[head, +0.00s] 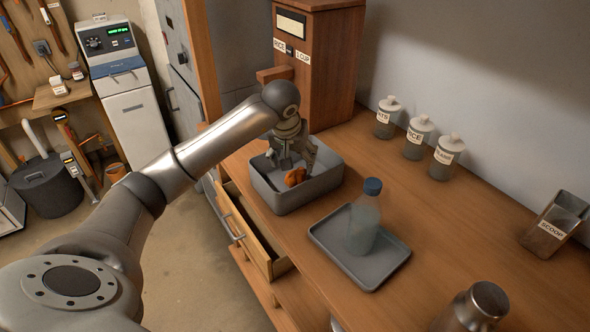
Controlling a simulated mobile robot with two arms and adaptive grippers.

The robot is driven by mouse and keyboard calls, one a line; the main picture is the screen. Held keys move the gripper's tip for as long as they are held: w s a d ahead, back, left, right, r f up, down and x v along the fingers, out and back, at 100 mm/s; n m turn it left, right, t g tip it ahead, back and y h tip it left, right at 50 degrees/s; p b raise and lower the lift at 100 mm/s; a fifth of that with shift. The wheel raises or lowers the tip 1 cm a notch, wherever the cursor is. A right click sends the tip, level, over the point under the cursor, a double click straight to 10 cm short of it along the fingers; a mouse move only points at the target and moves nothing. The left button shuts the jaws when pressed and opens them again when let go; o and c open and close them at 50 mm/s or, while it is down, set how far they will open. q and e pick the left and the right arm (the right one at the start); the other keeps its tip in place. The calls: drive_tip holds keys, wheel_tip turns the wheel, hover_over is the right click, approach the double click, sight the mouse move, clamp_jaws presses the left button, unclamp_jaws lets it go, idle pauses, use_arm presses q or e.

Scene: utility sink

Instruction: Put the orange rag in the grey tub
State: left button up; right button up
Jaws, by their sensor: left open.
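The grey tub (323,186) stands on the wooden counter below the wooden dispenser. Part of the tub's interior is hidden behind the gripper. My right gripper is not in view.
A grey tray (385,268) with a blue-capped bottle (364,222) stands in front of the tub. Labelled jars (417,140) line the wall, and a metal scoop (554,226) is at the right. An open drawer (252,232) juts out below the counter.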

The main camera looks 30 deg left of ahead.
use_arm(q)
drive_tip(key=shift+v, duration=2.4)
